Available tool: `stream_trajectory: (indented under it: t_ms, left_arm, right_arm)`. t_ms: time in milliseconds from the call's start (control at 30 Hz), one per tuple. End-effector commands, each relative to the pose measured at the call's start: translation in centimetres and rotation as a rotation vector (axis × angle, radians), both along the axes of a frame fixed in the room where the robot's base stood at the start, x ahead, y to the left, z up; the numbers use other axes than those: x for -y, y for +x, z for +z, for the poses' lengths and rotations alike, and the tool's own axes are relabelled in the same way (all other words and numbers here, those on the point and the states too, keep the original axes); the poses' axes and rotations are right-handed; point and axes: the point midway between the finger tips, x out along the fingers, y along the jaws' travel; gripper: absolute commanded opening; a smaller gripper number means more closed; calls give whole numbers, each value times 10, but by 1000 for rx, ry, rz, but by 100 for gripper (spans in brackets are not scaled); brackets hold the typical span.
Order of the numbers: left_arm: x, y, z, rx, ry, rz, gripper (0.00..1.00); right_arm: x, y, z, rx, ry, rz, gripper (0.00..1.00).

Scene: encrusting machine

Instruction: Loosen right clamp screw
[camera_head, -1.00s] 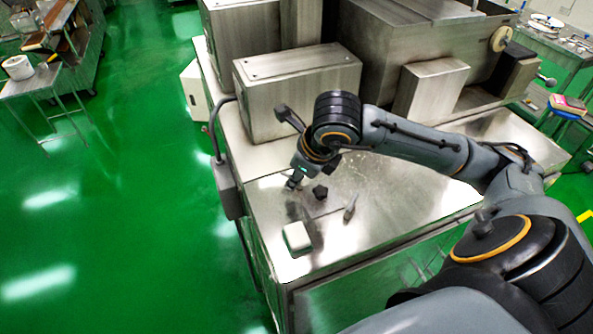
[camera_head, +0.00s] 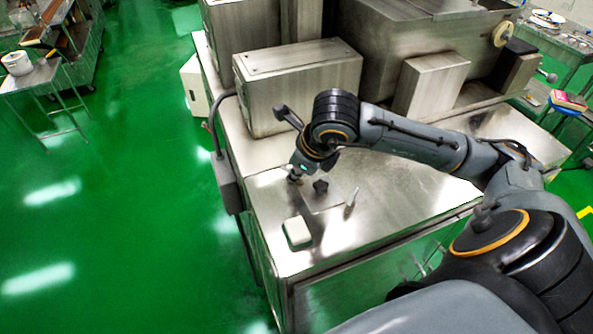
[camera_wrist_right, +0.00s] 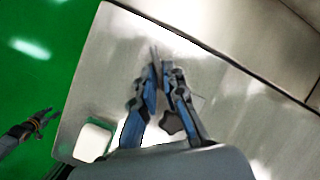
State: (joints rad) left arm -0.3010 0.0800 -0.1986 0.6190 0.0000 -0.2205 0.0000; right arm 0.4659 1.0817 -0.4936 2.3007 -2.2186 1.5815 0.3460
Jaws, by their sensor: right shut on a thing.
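My right gripper (camera_head: 294,178) is low over the left part of the steel machine top. In the right wrist view its blue-and-grey fingers (camera_wrist_right: 157,62) come together at the tips on something small, probably a clamp screw, mostly hidden by the fingers. A dark star-shaped knob (camera_head: 320,186) stands just right of the gripper in the head view. It also shows between the fingers lower in the right wrist view (camera_wrist_right: 172,123), apart from the tips. My left gripper (camera_wrist_right: 46,116) seems to show at the left of the right wrist view, over the floor; its opening is unclear.
A white block (camera_head: 297,232) lies near the machine top's front left corner. A small upright grey piece (camera_head: 351,198) stands right of the knob. A steel box (camera_head: 300,90) stands behind the gripper. The front right of the top is clear.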

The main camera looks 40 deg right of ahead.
Motion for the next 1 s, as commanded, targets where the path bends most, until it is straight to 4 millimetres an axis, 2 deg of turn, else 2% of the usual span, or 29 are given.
stream_trajectory:
  t_ms: [267,600,1000]
  left_arm:
    - [2,1,-35,2,-2,1,40]
    - [2,1,-80,3,-3,0,40]
    - [2,1,-108,3,-2,-1,40]
  right_arm:
    - [4,2,-6,6,-3,143,0]
    - [7,4,-5,7,0,452,0]
    - [10,9,-1,7,3,833,0]
